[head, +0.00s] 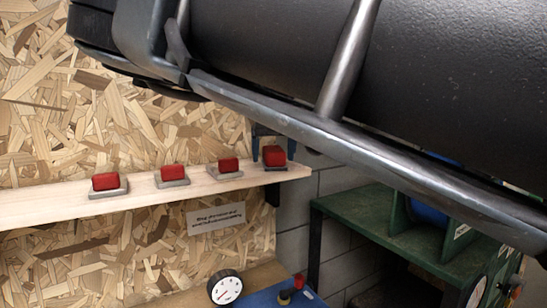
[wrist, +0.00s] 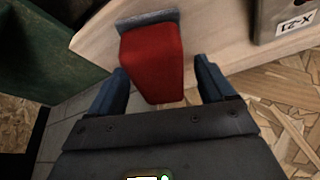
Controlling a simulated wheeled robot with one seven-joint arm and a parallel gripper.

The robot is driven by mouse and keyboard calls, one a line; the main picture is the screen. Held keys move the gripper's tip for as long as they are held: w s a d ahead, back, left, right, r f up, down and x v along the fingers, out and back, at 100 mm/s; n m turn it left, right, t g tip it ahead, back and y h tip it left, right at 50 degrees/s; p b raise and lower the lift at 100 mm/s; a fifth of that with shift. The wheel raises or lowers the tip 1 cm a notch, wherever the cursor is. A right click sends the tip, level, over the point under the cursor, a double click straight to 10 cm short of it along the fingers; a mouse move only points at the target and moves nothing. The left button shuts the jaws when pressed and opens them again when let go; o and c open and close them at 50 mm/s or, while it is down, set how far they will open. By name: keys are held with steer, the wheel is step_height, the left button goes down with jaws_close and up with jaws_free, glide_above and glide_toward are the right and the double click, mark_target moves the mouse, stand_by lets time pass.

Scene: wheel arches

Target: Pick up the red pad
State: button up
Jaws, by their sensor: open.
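Several red pads sit in a row on a pale wooden shelf (head: 50,203) in the head view. The rightmost red pad (head: 274,155) stands near the shelf's right end. In the wrist view a red pad (wrist: 152,64) with a grey plate (wrist: 147,19) at its far end fills the middle. My gripper (wrist: 160,76) is open, with one blue finger on each side of this pad. Small gaps seem to show beside it, but contact is hard to tell. In the head view my gripper (head: 272,137) shows partly behind the rightmost pad.
Other red pads (head: 228,164), (head: 173,175) and (head: 105,182) rest on grey bases to the left. A grey block (wrist: 285,18) marked X-21 is close by in the wrist view. A green bench (head: 370,215) and a gauge (head: 225,287) are lower down.

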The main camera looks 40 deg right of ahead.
mark_target(273, 147)
steer(key=shift+f, duration=0.25)
stand_by(0.4)
steer(key=c, duration=1.5)
steer(key=shift+o, duration=0.2)
steer(key=shift+r, duration=0.3)
step_height(273, 147, up, 4)
steer(key=shift+f+b, duration=0.1)
steer(key=shift+b, duration=0.5)
steer(key=s+d+r+b, duration=0.2)
steer(key=s+d+r, duration=0.5)
steer(key=s+d, duration=0.1)
steer(key=shift+s, duration=0.2)
steer(key=shift+r, duration=0.1)
